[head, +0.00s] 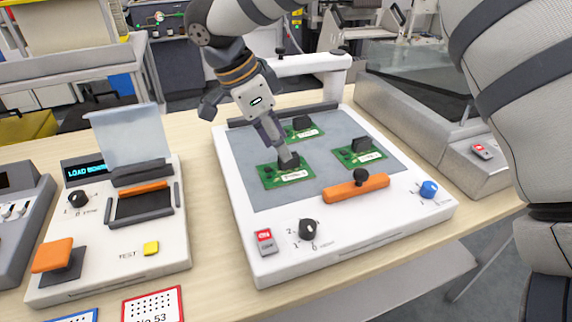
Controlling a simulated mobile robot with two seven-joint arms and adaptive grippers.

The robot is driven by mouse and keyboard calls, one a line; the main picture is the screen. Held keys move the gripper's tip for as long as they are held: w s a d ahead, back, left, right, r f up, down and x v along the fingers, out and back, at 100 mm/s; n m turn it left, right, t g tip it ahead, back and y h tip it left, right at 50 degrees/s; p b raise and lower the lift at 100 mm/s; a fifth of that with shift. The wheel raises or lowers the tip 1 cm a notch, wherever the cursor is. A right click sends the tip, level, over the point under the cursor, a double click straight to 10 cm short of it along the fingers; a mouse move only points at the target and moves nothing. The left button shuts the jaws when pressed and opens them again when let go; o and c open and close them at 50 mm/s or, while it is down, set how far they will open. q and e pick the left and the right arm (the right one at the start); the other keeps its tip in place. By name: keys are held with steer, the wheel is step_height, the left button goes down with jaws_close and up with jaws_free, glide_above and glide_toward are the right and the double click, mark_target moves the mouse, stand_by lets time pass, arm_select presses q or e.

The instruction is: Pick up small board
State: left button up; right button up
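Three green boards with dark blocks and white labels lie on the grey mat of a white-framed station: a near-left board (285,176), a back board (306,135) and a right board (366,158). The labels are too small to read. My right gripper (286,161) comes down from the top, with its fingertips at the dark block of the near-left board. The fingers overlap in this view, so I cannot tell whether they grip the block. The board appears to lie flat on the mat. My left gripper is not in view.
The white station (240,235) has an orange handle (356,188), a black knob (309,229) and a blue knob (429,188) along its front. A smaller device (112,265) with a raised clear lid stands left. A grey, glass-topped unit (430,125) stands right.

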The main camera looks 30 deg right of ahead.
mark_target(285, 166)
steer(key=x, duration=0.3)
steer(key=shift+s+d+f, duration=0.1)
steer(key=shift+d+f, duration=0.15)
steer(key=shift+d, duration=0.1)
jaws_close()
